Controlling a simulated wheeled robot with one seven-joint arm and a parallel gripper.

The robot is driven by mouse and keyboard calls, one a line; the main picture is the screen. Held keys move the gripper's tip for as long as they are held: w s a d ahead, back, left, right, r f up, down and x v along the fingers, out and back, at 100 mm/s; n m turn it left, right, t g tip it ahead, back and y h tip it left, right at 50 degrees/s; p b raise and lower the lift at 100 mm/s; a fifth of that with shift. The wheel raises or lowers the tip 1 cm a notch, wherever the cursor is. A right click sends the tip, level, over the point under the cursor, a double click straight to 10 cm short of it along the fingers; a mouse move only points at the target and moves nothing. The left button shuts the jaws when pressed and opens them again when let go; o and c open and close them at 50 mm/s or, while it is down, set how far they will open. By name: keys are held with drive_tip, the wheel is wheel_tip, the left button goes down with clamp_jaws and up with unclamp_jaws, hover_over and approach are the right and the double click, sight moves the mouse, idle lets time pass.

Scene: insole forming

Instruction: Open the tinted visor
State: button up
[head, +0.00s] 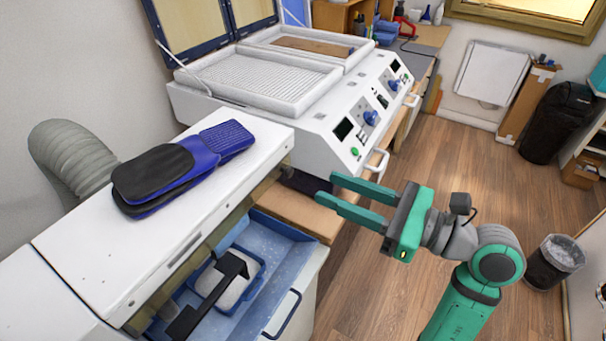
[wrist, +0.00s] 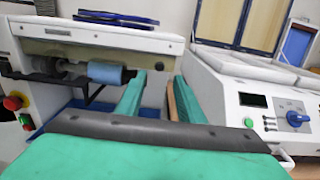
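I cannot clearly make out a tinted visor in either view. The white grinding machine (head: 130,255) stands at left in the head view, with an open front, a blue roller (wrist: 105,73) and a black bracket (head: 208,297) below its hood. A blue tray (head: 283,243) sits under the opening. My gripper (head: 326,188) is open and empty, its two green fingers apart. It is to the right of the machine's front, pointing left toward the gap between the machines. In the wrist view its fingertips (wrist: 160,74) lie to the right of the roller, touching nothing that I can see.
Blue and black insoles (head: 175,170) lie on the hood. A white forming machine (head: 325,115) with knobs stands behind my gripper. A red button (wrist: 12,103) is at the grinding machine's left. A bin (head: 553,262) stands at right. The wooden floor (head: 430,150) is largely clear.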

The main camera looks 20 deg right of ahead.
sight(291, 173)
drive_tip(key=x, duration=0.7)
drive_tip(key=shift+w+a, duration=0.1)
drive_tip(key=shift+a, duration=0.05)
drive_tip(key=shift+w+a, duration=0.1)
drive_tip(key=shift+w, duration=0.15)
drive_tip(key=shift+s, duration=0.15)
clamp_jaws()
